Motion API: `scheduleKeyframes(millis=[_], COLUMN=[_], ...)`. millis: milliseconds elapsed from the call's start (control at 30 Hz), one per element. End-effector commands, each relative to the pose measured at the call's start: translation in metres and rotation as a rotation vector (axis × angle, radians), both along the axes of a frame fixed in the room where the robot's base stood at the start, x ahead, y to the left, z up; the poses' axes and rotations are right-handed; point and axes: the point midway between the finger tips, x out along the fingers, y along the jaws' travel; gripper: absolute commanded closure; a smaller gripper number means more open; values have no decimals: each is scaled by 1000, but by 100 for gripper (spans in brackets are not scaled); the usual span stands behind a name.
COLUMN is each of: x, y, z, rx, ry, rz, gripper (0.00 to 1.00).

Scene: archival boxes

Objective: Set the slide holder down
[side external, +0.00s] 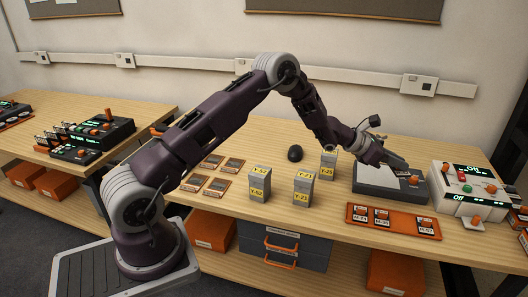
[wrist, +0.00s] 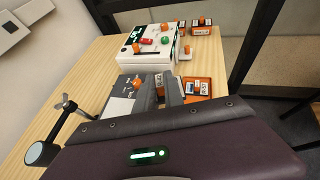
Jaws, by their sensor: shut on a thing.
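My gripper (side external: 399,161) is at the right of the bench, over the grey device (side external: 366,188) with a pale top plate and an orange knob. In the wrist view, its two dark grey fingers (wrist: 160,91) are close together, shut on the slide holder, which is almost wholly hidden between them. An orange tray (side external: 354,222) at the bench's front edge holds several dark slide holders with white labels, such as the one at its left end (side external: 362,214). Part of this tray shows right of the fingers in the wrist view.
A white control box (side external: 455,203) with coloured buttons stands right of the grey device. Grey blocks with yellow labels, such as the front one (side external: 303,188), and a dark mouse-like object (side external: 295,153) stand left. Several flat framed pieces (side external: 217,187) lie farther left.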

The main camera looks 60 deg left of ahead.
Motion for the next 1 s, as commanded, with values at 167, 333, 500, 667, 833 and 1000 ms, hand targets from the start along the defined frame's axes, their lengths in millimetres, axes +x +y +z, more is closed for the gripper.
scheduleKeyframes(millis=[167, 333, 500, 667, 833, 1000], x=[-1, -16, -53, -100, -141, -170], y=[72, 175, 291, 381, 441, 475], z=[-1, -1, -1, -1, 0, 0], rx=[0, 1, 0, 1, 1, 1], ry=[1, 2, 2, 0, -2, -3], rz=[117, 286, 483, 647, 763, 834], gripper=[100, 100, 100, 100, 100, 100])
